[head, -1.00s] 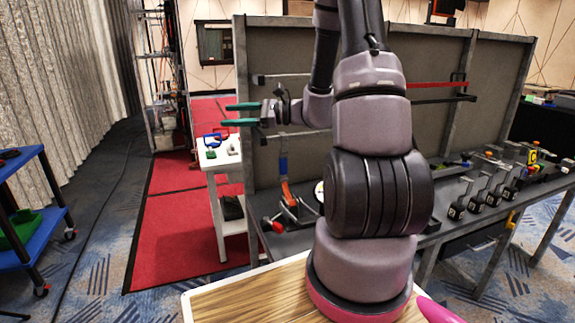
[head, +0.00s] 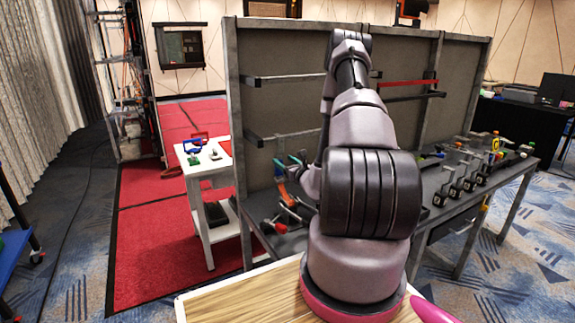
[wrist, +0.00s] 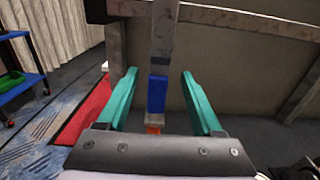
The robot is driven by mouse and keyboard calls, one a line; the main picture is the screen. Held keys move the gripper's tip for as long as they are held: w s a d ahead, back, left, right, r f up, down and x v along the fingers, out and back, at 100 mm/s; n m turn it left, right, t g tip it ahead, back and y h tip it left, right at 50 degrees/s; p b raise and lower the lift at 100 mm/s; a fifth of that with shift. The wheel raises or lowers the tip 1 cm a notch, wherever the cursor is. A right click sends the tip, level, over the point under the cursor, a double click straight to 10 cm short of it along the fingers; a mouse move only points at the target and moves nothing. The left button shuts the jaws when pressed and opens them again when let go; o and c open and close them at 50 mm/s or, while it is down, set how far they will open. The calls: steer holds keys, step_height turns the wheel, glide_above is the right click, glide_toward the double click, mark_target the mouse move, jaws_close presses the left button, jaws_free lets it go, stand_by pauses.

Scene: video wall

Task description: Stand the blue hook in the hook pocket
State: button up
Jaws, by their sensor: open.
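My gripper (head: 290,167) is at the back panel's left part, above the bench, partly hidden by my arm. In the wrist view its two teal fingers (wrist: 159,78) are spread apart. Between them, in the picture, stands an upright grey bar with a blue section (wrist: 157,95) and orange below it. The fingers show gaps on both sides of it, and I cannot tell its depth. A small blue piece (head: 191,146) lies on the white side table. I cannot tell which blue thing is the hook. The hook pocket cannot be made out.
The white side table (head: 202,166) stands left of the bench and also holds a red piece (head: 199,137). The grey bench (head: 437,214) carries several black holders on the right. Rails (head: 284,78) stick out from the panel. Red carpet (head: 150,240) is clear at left.

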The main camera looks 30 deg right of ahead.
mark_target(281, 151)
steer(key=w, duration=0.8)
steer(key=shift+a, duration=0.2)
steer(key=shift+s, duration=0.1)
jaws_close()
steer(key=c, duration=0.9)
jaws_free()
steer(key=shift+r, duration=0.1)
jaws_close()
steer(key=shift+r, duration=1.6)
steer(key=shift+s, duration=0.1)
steer(key=shift+s+d, duration=0.15)
steer(key=shift+s, duration=3.5)
